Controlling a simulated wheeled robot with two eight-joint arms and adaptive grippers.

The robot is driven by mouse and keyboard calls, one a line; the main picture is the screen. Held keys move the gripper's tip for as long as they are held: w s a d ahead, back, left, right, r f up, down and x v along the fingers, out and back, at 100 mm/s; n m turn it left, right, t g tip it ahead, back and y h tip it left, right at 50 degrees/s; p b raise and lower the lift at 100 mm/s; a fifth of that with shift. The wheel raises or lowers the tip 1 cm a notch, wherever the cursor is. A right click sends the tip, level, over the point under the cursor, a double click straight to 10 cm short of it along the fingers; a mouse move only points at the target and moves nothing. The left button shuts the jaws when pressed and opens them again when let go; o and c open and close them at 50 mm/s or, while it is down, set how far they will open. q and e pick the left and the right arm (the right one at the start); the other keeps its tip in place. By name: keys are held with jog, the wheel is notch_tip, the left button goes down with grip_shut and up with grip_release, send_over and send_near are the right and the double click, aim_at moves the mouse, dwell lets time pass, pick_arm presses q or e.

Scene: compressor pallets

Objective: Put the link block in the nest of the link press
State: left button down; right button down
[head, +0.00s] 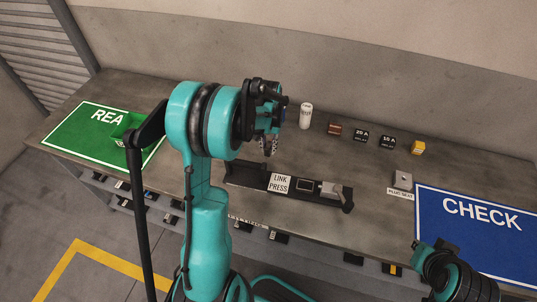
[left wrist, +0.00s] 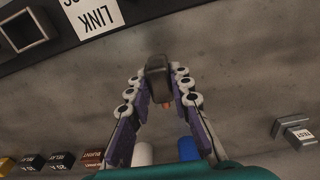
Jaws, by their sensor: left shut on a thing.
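My left gripper (head: 268,146) is above the table, just behind the link press. In the left wrist view, the left gripper (left wrist: 158,78) is shut on a dark grey block (left wrist: 157,66), which I take to be the link block. A small copper-coloured part shows below the block. In the head view, the held block is not clear behind the arm. The link press (head: 247,174) is a long black base with a lever at its right end. Its square nest (head: 304,184) has a pale rim, and it also shows in the left wrist view (left wrist: 22,30). The held block is apart from it. My right gripper (head: 440,252) shows only partly at lower right.
A white cylinder (head: 305,115), a brown block (head: 335,129), black blocks (head: 361,136) and a yellow block (head: 418,148) stand behind the press. A plug nest (head: 402,180) and blue CHECK mat (head: 470,245) are at right.

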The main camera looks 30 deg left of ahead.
aim_at(269, 153)
pick_arm(q)
notch_tip(269, 153, down, 4)
jog(key=shift+f+b, duration=0.1)
jog(key=shift+b, duration=0.75)
jog(key=c, duration=1.4)
grip_release()
jog(key=shift+o, duration=0.2)
